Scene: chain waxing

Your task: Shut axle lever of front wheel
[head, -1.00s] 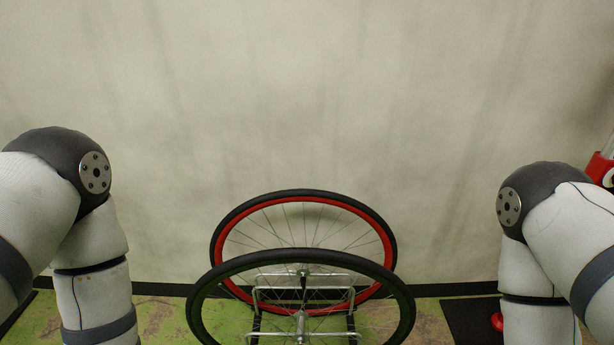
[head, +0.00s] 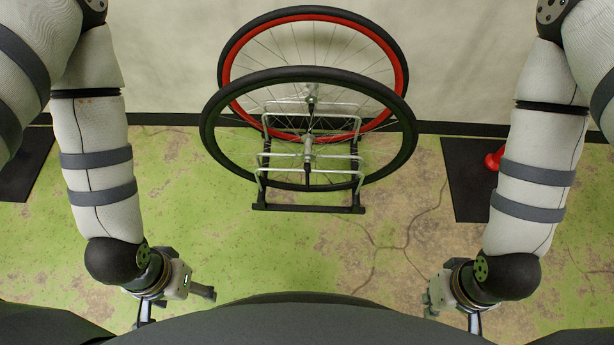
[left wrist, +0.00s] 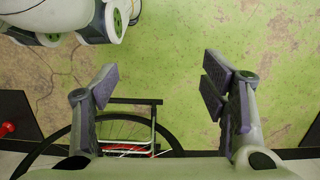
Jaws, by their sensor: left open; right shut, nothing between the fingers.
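Two wheels stand upright in a metal rack with a black base bar (head: 308,209). The nearer wheel (head: 208,125) has a black rim, the farther wheel (head: 402,65) a red rim. I cannot tell which is the front wheel. The nearer hub (head: 308,144) shows, but an axle lever is too small to make out. My left gripper (head: 178,303) is open and empty, low on the near left, apart from the wheels. Its spread fingers show in the left wrist view (left wrist: 165,88). My right gripper (head: 450,316) is shut and empty on the near right, also apart.
A pale wall stands close behind the wheels. Dark mats lie at the left (head: 22,165) and right (head: 465,180), with a red object (head: 494,158) by the right one. The green, cracked floor between my grippers and the rack is clear.

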